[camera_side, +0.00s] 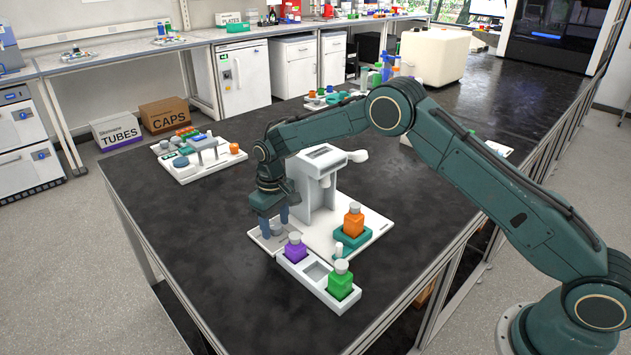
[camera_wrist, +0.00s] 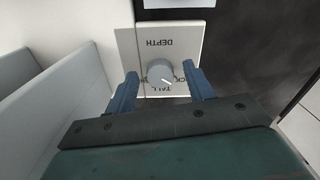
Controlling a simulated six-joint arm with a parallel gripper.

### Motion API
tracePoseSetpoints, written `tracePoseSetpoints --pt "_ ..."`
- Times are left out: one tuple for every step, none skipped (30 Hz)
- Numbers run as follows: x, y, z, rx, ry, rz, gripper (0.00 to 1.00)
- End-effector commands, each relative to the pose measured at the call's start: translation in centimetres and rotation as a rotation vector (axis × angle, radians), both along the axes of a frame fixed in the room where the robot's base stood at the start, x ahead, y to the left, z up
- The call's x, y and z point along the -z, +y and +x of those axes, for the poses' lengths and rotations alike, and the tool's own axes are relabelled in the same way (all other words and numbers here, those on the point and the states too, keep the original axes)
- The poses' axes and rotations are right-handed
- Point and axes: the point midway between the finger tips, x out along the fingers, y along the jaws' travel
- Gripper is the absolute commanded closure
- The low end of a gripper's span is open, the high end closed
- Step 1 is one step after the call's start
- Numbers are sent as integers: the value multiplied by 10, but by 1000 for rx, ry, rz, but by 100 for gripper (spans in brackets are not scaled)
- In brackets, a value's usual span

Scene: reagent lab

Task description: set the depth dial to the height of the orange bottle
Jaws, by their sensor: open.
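The orange bottle (camera_side: 353,223) stands upright in a teal holder (camera_side: 345,241) on the white base of the dispensing station (camera_side: 318,185). The grey depth dial (camera_wrist: 160,73) sits on a pale panel (camera_wrist: 128,48) printed DEPTH. The word TALL shows on the near side of the dial, and other lettering is partly covered by a finger. A small pale mark on the dial points toward the lower right in the wrist view. My gripper (camera_wrist: 162,88) is open, with its blue fingers at either side of the dial. In the side view my gripper (camera_side: 275,223) is low over the panel, left of the station column.
A white rack (camera_side: 313,290) in front holds a purple bottle (camera_side: 295,249) and a green bottle (camera_side: 340,282), with an empty middle slot. A white tray (camera_side: 190,170) with small items lies at the back left. Dark bench left of the station is clear.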

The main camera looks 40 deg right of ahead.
Motion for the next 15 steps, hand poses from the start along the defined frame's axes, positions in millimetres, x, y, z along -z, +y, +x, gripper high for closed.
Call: tracePoseSetpoints --pt "0 0 0 0 0 0 48" --pt "0 0 0 0 0 0 48" --pt "0 0 0 0 0 0 52" --pt "0 0 0 0 0 0 58" --pt "0 0 0 0 0 0 64" --pt "0 0 0 0 0 0 71" --pt "0 0 0 0 0 0 77" --pt "0 0 0 0 0 0 83" --pt "0 0 0 0 0 0 91" --pt "0 0 0 0 0 0 93" --pt "0 0 0 0 0 0 93" --pt "0 0 0 1 0 0 93" --pt "0 0 0 1 0 0 93" --pt "0 0 0 2 0 0 93" --pt "0 0 0 5 0 0 93"
